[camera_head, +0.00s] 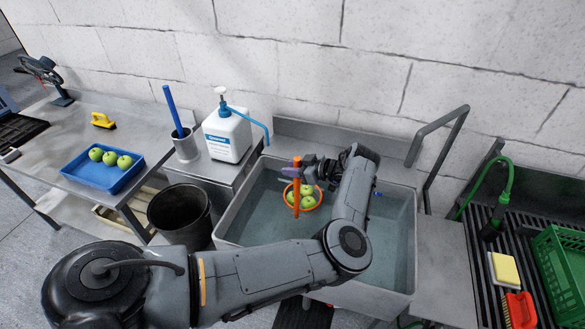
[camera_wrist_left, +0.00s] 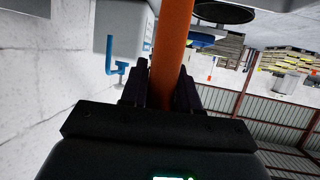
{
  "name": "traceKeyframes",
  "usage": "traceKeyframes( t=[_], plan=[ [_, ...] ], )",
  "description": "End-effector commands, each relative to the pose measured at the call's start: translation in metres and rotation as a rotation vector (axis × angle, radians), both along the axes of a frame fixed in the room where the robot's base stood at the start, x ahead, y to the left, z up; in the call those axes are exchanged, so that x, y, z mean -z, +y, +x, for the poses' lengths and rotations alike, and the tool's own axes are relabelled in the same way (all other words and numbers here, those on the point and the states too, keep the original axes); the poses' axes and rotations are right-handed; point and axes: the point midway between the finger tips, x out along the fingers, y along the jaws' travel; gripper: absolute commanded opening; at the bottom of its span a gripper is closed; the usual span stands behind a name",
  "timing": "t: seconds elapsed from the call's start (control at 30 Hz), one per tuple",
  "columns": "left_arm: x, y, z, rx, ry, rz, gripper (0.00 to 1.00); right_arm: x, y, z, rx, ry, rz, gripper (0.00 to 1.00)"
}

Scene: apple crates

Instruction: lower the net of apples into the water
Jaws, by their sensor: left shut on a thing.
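The net of apples (camera_head: 304,203) is an orange round basket with several green apples in it. It has an upright orange handle (camera_head: 296,180). My left gripper (camera_head: 297,168) is shut on this handle near its top, and the handle also fills the middle of the left wrist view (camera_wrist_left: 171,55) between the dark fingers (camera_wrist_left: 164,92). The net is over the left part of the sink basin (camera_head: 404,190), which holds grey-blue water (camera_head: 262,215). I cannot tell whether the net's underside touches the water. My right gripper is not in view.
A white pump bottle (camera_head: 227,135) with a blue spout stands left of the basin. A dark bucket (camera_head: 180,214) is below it. A blue tray (camera_head: 103,172) with green apples lies on the left table. A faucet (camera_head: 440,130), green hose (camera_head: 487,180) and green crate (camera_head: 560,262) are at right.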

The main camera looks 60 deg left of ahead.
Motion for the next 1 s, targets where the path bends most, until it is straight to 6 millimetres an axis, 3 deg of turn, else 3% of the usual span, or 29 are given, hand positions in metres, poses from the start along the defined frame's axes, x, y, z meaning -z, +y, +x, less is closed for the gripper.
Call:
traceKeyframes(
  t=[1.0],
  plan=[
    [0.061,0.0,0.0,0.0,0.0,0.0,0.0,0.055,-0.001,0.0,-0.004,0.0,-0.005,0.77]
  ],
)
